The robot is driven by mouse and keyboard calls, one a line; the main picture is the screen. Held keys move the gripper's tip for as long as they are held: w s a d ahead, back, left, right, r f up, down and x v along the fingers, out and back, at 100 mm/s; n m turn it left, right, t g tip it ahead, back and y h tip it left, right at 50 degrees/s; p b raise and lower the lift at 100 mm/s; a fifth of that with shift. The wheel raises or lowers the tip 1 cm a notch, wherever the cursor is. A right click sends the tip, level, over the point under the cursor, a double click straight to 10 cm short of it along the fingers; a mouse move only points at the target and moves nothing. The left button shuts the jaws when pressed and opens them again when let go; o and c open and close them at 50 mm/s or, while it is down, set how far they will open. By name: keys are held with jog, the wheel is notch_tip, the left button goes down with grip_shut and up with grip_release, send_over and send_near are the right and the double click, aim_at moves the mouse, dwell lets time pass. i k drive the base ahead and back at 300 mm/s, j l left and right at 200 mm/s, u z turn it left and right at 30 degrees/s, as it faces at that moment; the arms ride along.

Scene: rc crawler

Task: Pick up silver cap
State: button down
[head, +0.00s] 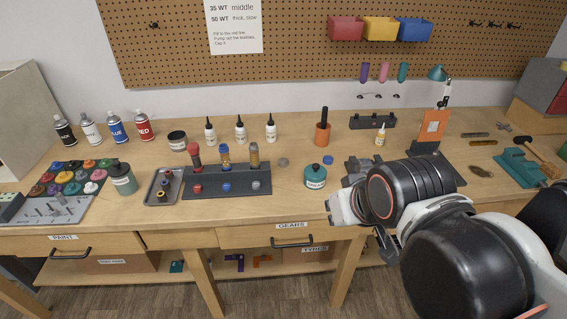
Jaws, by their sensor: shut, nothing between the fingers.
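A small round grey, silver-looking cap (282,162) lies flat on the workbench, just right of the dark shock stand. Another small grey piece (254,186) sits at the front right of the stand (213,188), in line with a red one (197,187) and a blue one (227,187). I cannot tell for sure which is the silver cap. My gripper (342,208) is at the bench's front edge, right of and nearer than both grey pieces, apart from them.
A teal jar (315,177) stands between the loose grey cap and my gripper. A blue disc (328,160) lies behind it. Three white bottles (240,130) and an orange holder (322,133) stand farther back. Bare wood surrounds the grey cap.

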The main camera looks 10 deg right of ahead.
aim_at(282, 162)
jog(key=i+l+u, duration=0.15)
jog(key=i, duration=0.3)
jog(key=i+l+u, duration=0.15)
jog(key=i+l, duration=0.3)
